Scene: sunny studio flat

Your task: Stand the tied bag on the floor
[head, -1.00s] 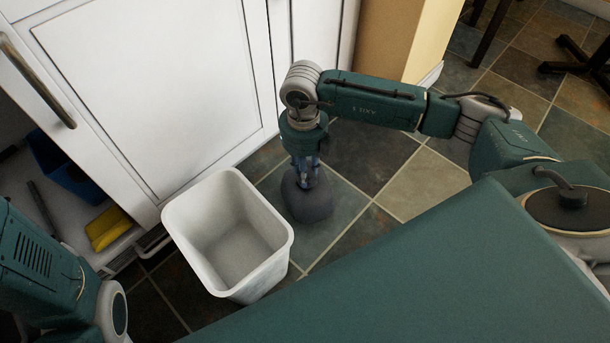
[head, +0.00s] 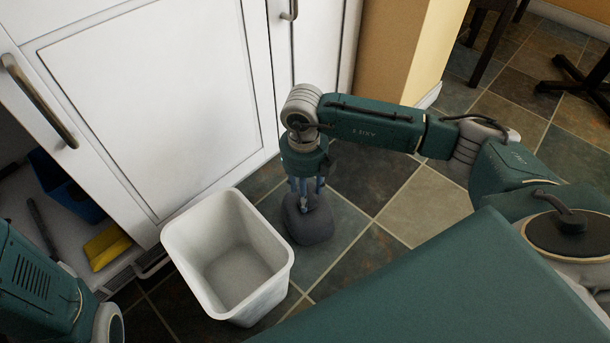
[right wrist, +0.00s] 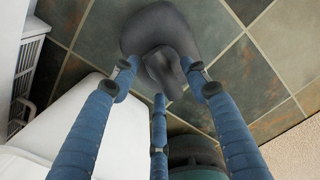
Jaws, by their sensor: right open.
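The tied bag (head: 309,228) is dark grey and rounded. It rests on the tiled floor just right of the white bin in the head view. In the right wrist view the bag (right wrist: 141,29) shows its tied knot between the fingers. My right gripper (head: 305,200) points down over the bag, with its blue fingers (right wrist: 158,88) spread open around the knot and apart from one another. I cannot tell whether a finger still touches the bag. My left arm shows at the lower left of the head view, but its gripper is out of frame.
The empty white bin (head: 275,285) stands left of the bag. A white cabinet (head: 150,100) is behind, with an open compartment holding a blue container (head: 62,188) and a yellow item (head: 106,247). Bare floor tiles (head: 425,205) lie to the right; chair legs are at upper right.

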